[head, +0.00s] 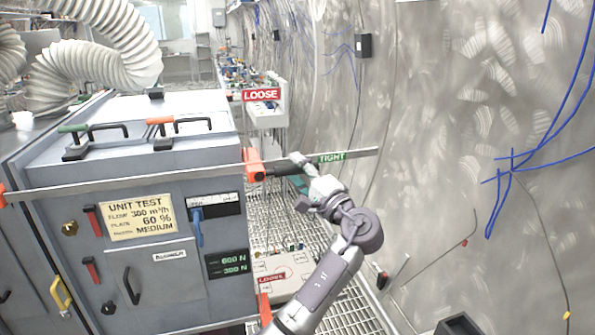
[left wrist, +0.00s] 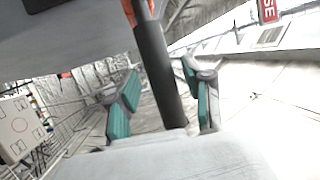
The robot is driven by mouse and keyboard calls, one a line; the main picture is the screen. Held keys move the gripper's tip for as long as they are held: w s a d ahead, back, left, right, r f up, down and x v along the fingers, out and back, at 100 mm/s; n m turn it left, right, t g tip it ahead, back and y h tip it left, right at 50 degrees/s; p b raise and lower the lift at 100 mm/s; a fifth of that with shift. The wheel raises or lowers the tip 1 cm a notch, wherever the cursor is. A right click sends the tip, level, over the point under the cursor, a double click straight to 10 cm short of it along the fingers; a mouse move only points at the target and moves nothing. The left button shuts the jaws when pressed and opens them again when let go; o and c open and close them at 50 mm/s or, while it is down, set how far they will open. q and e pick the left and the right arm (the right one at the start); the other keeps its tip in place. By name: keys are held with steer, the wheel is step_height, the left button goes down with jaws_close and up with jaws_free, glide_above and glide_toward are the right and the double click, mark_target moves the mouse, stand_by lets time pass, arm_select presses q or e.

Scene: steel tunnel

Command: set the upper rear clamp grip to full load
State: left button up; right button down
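The upper clamp at the right end of the long grey bar (head: 140,182) has an orange body (head: 253,161) and a black handle (head: 275,170) pointing right, towards the green TIGHT label (head: 332,157). A red LOOSE sign (head: 261,94) stands above it. My left gripper (head: 303,182) is at the handle's outer end. In the left wrist view, the dark handle (left wrist: 158,70) runs between the two teal-padded fingers, which stand apart with gaps on both sides. My right gripper is not in view.
The grey cabinet (head: 160,285) carries a display (head: 228,263) reading 60.0 N and 300 N, and a UNIT TEST plate (head: 137,218). A lower LOOSE label (head: 271,277) is below the clamp. The curved steel wall (head: 470,130) with blue cables is on the right.

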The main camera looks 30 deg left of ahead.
arm_select(q)
steer(key=v, duration=1.2)
